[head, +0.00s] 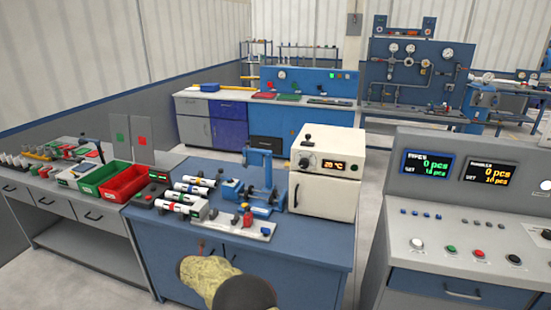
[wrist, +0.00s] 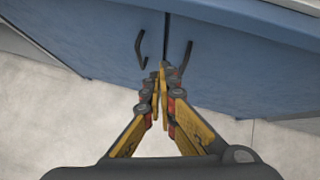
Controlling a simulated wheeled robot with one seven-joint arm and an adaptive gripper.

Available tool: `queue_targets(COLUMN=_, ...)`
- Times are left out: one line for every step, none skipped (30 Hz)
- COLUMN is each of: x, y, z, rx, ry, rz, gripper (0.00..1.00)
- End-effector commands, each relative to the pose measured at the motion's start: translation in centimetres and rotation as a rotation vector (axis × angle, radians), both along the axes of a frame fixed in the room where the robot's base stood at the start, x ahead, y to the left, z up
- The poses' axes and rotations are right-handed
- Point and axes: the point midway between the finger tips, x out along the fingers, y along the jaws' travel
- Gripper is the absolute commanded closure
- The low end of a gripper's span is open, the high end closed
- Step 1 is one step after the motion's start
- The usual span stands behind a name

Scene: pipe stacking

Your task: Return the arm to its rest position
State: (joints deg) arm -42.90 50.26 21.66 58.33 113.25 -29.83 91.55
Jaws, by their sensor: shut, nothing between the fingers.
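My gripper (wrist: 160,74) is shut and empty in the wrist view, its yellow and black fingers meeting at the tips. It hangs in front of the blue cabinet (wrist: 100,40), whose two dark door handles show near the fingertips. In the head view, part of my arm shows at the bottom middle, low in front of the blue workbench (head: 310,255); my gripper there is mostly hidden. White pipes (head: 190,187) with coloured bands lie in a rack on the workbench top, apart from my arm.
A blue fixture (head: 262,180) and a cream oven (head: 325,172) stand on the workbench. A grey control console (head: 455,225) is at the right. Red (head: 125,183) and green (head: 97,177) bins stand on the left bench. Pale floor is clear below my gripper.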

Motion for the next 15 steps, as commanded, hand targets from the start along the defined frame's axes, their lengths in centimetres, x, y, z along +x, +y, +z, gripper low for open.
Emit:
queue_targets(x=0.0, y=0.6, z=0.0, rx=-0.017, ry=0.0, rz=0.048, gripper=1.0)
queue_targets(x=0.0, y=1.2, z=0.1, rx=-0.032, ry=-0.005, rz=0.092, gripper=1.0)
queue_targets(x=0.0, y=2.1, z=0.2, rx=-0.059, ry=-0.017, rz=0.167, gripper=1.0)
queue_targets(x=-0.1, y=2.6, z=0.1, rx=-0.088, ry=-0.025, rz=0.233, gripper=1.0)
queue_targets(x=-0.5, y=3.1, z=-0.4, rx=-0.124, ry=-0.032, rz=0.305, gripper=1.0)
queue_targets(x=-1.2, y=3.8, z=-1.1, rx=-0.174, ry=-0.039, rz=0.41, gripper=1.0)
queue_targets(x=-1.8, y=4.2, z=-1.8, rx=-0.215, ry=-0.044, rz=0.492, gripper=1.0)
queue_targets(x=-2.6, y=4.6, z=-2.4, rx=-0.256, ry=-0.05, rz=0.577, gripper=1.0)
queue_targets(x=-3.7, y=5.1, z=-3.0, rx=-0.308, ry=-0.058, rz=0.691, gripper=1.0)
queue_targets(x=-4.5, y=5.6, z=-3.0, rx=-0.344, ry=-0.071, rz=0.777, gripper=1.0)
queue_targets(x=-5.4, y=6.0, z=-2.8, rx=-0.378, ry=-0.084, rz=0.861, gripper=1.0)
queue_targets(x=-6.5, y=6.4, z=-2.4, rx=-0.425, ry=-0.104, rz=0.971, gripper=1.0)
queue_targets(x=-7.3, y=6.6, z=-1.9, rx=-0.458, ry=-0.12, rz=1.053, gripper=1.0)
queue_targets(x=-8.2, y=6.6, z=-1.4, rx=-0.492, ry=-0.137, rz=1.136, gripper=1.0)
queue_targets(x=-9.4, y=6.4, z=-0.5, rx=-0.536, ry=-0.162, rz=1.244, gripper=1.0)
